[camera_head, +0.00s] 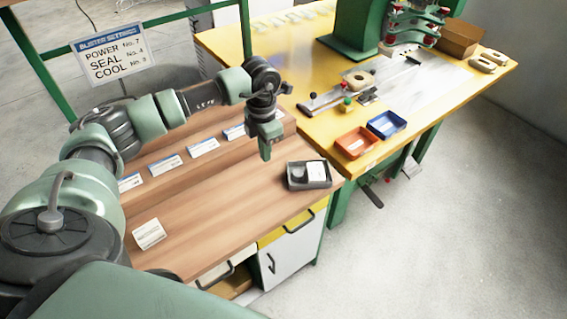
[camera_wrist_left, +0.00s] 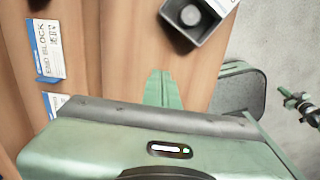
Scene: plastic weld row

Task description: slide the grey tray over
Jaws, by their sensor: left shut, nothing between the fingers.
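The grey tray (camera_head: 293,185) sits near the right end of the wooden bench top, close to its front edge. It holds a dark round piece and a white card. In the left wrist view the tray (camera_wrist_left: 206,39) is partly cut off by the top edge. My left gripper (camera_head: 266,157) points down, left of the tray and apart from it. Its fingers (camera_wrist_left: 161,87) are shut with nothing between them. My right gripper is in neither view.
The wooden bench (camera_head: 215,205) has a row of labels (camera_head: 203,148) along its back and a loose card (camera_head: 149,234) at front left. A yellow bench (camera_head: 290,60) adjoins on the right, with orange (camera_head: 356,143) and blue (camera_head: 386,124) bins and a green press (camera_head: 360,30).

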